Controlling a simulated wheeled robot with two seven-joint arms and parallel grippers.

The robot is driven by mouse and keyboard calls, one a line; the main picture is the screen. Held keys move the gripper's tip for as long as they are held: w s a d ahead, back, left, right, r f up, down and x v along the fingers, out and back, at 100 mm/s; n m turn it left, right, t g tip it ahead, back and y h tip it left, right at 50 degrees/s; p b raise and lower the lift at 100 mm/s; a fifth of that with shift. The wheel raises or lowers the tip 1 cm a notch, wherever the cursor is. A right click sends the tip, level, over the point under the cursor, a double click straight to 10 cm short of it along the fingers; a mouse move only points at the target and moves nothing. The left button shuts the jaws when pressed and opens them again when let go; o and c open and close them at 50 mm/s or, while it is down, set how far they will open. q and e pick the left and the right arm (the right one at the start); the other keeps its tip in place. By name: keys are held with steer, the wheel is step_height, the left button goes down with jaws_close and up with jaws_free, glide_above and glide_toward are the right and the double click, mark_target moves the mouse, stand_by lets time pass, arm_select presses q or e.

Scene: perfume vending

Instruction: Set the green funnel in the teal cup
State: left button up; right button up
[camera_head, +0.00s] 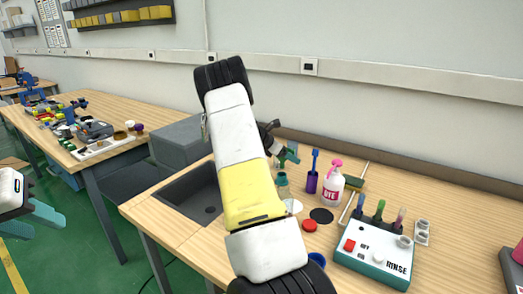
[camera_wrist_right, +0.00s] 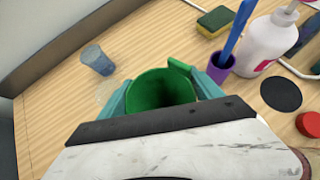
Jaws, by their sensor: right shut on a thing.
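The green funnel (camera_wrist_right: 160,90) is between the teal fingers of my right gripper (camera_wrist_right: 165,98), which is shut on it, mouth facing the wrist camera. A bluish see-through cup (camera_wrist_right: 97,60), apparently the teal cup, stands on the table to the funnel's left in the wrist view, apart from it. My left gripper (camera_head: 48,226) is at the far left edge, fingers apart and empty, away from the table.
The RINSE box (camera_head: 372,255) stands front right. A sink (camera_head: 195,195) lies left.

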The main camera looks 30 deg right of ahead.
steer(key=shift+f, duration=3.2)
steer(key=o, duration=1.4)
